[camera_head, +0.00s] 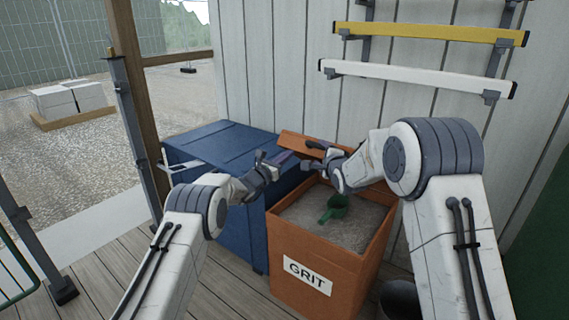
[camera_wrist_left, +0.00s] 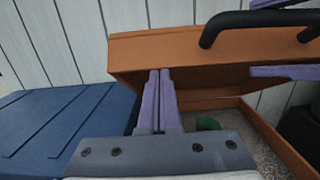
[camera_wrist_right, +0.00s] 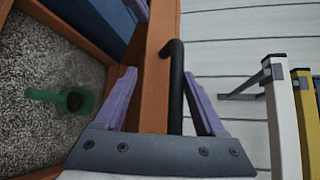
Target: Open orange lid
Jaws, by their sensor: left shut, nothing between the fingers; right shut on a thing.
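The orange bin (camera_head: 345,284) labelled GRIT stands open, with grit and a green scoop (camera_head: 337,205) inside. Its orange lid (camera_head: 293,141) is tilted up at the back, against the wall side. The lid's black handle (camera_wrist_right: 175,85) runs between the fingers of my right gripper (camera_wrist_right: 160,78), which is shut on it; the handle also shows in the left wrist view (camera_wrist_left: 262,20). My left gripper (camera_wrist_left: 159,72) is shut and empty, its fingertips in front of the lid's underside. It also shows in the head view (camera_head: 284,157), left of the right gripper.
A blue box (camera_head: 215,150) stands left of the orange bin, close beside it. White and yellow bars (camera_head: 430,33) hang on brackets on the wall at upper right. Pale blocks (camera_head: 72,98) lie on a pallet outside.

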